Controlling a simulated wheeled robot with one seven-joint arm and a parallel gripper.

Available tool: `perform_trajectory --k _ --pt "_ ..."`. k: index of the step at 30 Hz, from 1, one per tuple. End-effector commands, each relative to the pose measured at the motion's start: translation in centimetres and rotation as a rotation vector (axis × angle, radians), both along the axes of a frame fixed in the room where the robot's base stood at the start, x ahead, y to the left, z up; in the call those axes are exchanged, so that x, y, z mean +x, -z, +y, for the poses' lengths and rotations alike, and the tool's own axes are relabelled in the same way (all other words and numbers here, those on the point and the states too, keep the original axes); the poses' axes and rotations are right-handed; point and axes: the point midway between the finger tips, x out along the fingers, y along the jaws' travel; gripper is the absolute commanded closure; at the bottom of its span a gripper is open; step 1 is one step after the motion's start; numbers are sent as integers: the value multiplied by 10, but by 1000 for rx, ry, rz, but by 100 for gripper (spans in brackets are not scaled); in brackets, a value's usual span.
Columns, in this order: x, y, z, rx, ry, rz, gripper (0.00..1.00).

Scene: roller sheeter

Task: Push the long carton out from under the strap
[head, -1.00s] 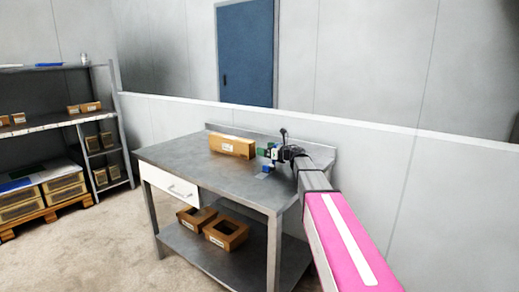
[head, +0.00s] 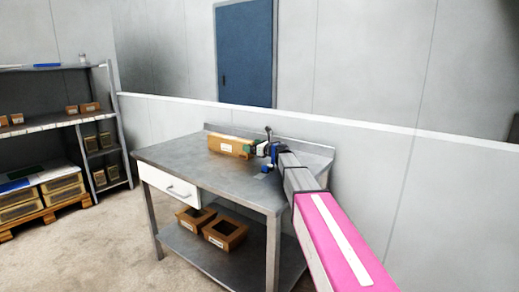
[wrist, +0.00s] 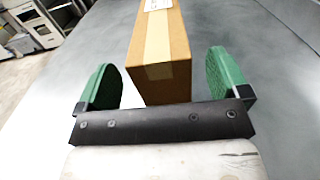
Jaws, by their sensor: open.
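The long brown carton (head: 226,147) lies on the grey metal table near its back edge, with a white label on its front. In the wrist view the carton (wrist: 160,50) shows pale tape along its top and over its near end. My gripper (wrist: 162,62) is open, with one green finger on each side of the carton's near end. A gap shows between the carton and each finger. In the head view my gripper (head: 250,149) is at the carton's right end and partly hides it. I cannot make out a strap in either view.
The table (head: 180,155) has a low back rim and clear room left of the carton and in front of it. Two open brown boxes (head: 225,231) sit on its lower shelf. A shelf rack (head: 60,125) stands at the far left.

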Motion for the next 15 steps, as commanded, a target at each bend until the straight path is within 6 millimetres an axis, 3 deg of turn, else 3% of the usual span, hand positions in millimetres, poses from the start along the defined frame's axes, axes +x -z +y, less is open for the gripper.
perform_trajectory --k 6,15 --pt "17 0 20 0 0 0 6" --pt "18 0 23 0 0 0 6"
